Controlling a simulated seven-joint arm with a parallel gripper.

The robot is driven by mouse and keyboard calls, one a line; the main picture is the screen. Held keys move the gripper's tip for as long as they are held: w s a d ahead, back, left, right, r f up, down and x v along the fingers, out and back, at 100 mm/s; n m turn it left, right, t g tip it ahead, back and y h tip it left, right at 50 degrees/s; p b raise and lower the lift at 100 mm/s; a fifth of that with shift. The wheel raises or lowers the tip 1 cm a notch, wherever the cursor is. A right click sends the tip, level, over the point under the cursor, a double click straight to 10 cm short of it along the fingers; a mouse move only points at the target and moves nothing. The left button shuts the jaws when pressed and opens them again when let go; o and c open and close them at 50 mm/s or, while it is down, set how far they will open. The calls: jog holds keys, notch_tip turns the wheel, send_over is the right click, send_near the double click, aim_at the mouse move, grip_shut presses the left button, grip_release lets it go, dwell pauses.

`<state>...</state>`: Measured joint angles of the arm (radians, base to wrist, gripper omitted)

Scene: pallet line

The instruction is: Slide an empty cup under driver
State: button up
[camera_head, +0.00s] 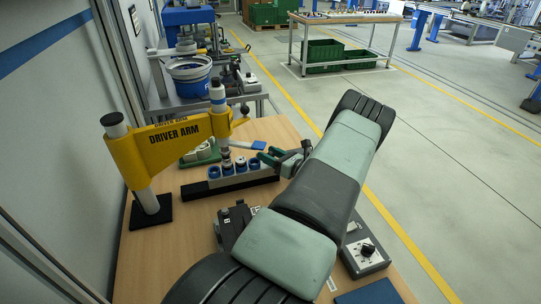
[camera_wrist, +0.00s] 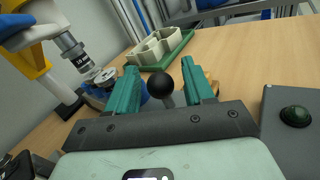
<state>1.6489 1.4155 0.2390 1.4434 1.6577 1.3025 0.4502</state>
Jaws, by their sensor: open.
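The yellow driver arm (camera_head: 170,145) stands at the left of the table, and its driver (camera_head: 226,150) points down over a row of blue-and-white cups (camera_head: 240,166) on a dark holder (camera_head: 229,184). In the wrist view the driver tip (camera_wrist: 83,62) is close above a metal-topped piece (camera_wrist: 104,77); I cannot tell whether they touch. My gripper (camera_head: 281,157) is at the right end of the row. Its teal fingers (camera_wrist: 163,86) are open, on either side of a black ball knob (camera_wrist: 160,85) on a short stem. The cups are mostly hidden behind the fingers and knob there.
A green tray (camera_head: 187,162) with cream cup-like compartments (camera_wrist: 160,46) lies behind the row. A control box with a black dial (camera_head: 367,250) sits near the table's right edge.

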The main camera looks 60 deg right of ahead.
aim_at(243, 159)
grip_shut()
jog(key=w+a, duration=0.6)
jog(key=a, duration=0.1)
jog(key=shift+w, duration=0.4)
grip_release()
jog(key=shift+s+d, duration=0.1)
